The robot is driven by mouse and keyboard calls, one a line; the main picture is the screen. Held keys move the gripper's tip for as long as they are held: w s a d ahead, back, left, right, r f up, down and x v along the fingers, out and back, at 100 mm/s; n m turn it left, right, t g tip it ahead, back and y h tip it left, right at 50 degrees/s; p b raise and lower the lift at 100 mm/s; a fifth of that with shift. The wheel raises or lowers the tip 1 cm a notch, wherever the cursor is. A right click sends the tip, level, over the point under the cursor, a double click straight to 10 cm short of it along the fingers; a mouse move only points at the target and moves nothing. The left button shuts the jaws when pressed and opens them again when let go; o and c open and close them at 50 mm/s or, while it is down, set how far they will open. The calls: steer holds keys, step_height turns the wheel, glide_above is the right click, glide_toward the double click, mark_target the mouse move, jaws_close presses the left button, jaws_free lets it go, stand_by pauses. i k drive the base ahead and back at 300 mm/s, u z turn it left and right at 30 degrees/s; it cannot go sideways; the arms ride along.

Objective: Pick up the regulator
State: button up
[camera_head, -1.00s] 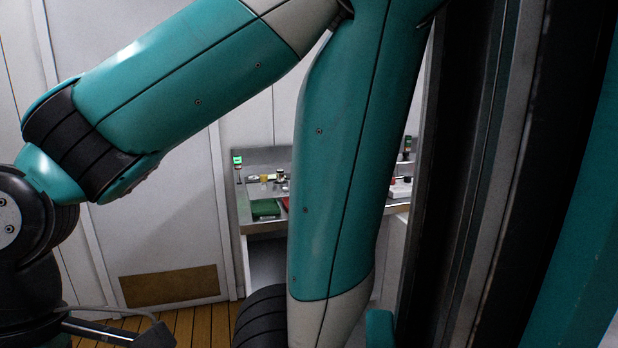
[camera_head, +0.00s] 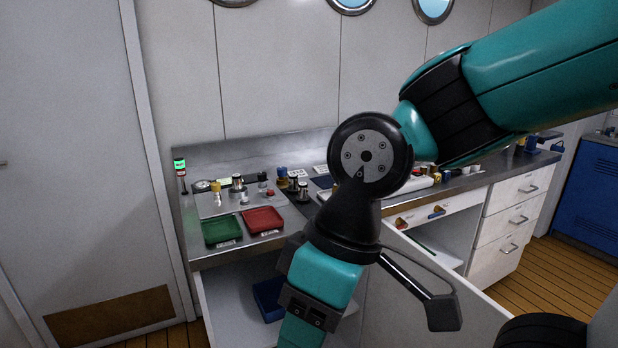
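No part on the bench can be surely told as the regulator. Small candidates stand on the worktop: a yellow-topped fitting (camera_head: 216,188), a silver cylinder (camera_head: 237,184), a small red-marked piece (camera_head: 269,192), and a group of dark and brass fittings (camera_head: 292,184). They are too small to tell in detail. My wrist hangs in front of the bench, right of these parts and nearer the camera. My fingertips are below the bottom edge of the picture, so their state is hidden. My arm covers the middle of the worktop.
A green tray (camera_head: 221,243) and a red tray (camera_head: 263,231) lie at the worktop's front left. A signal light with a green display (camera_head: 180,166) stands at the left end. A blue bin (camera_head: 267,300) sits below. White drawers (camera_head: 514,215) stand right. Wooden floor shows at right.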

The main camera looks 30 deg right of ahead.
mark_target(237, 179)
steer(key=z, duration=0.15)
steer(key=i, duration=1.65)
